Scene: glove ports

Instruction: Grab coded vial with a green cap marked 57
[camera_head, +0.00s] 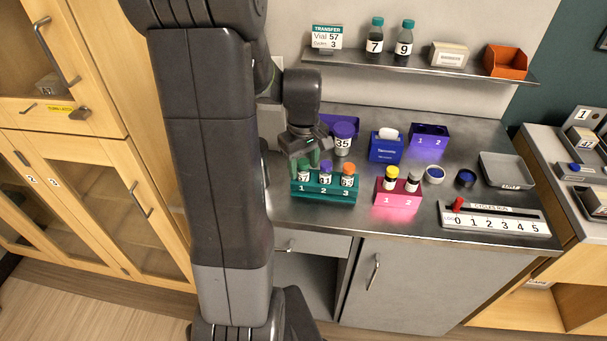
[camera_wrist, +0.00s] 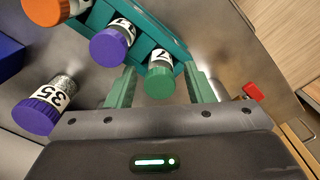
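The green-capped vial (camera_head: 304,179) stands in slot 1 of the teal rack (camera_head: 323,194), its label seeming to read 57. In the wrist view the green-capped vial (camera_wrist: 159,82) shows a partly visible label ending in 7. My gripper (camera_head: 306,162) is above the left end of the rack. In the wrist view my open gripper (camera_wrist: 163,90) has its two green fingers on either side of the green cap, with visible gaps. A purple-capped vial (camera_head: 326,177) is in slot 2 and an orange-capped vial (camera_head: 347,178) in slot 3.
A purple-capped jar marked 35 (camera_head: 343,140) stands close behind the rack. A pink rack (camera_head: 397,197) with two vials is to the right. A blue box (camera_head: 386,149) and purple holder (camera_head: 430,134) stand behind. A shelf (camera_head: 420,66) overhangs the back.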

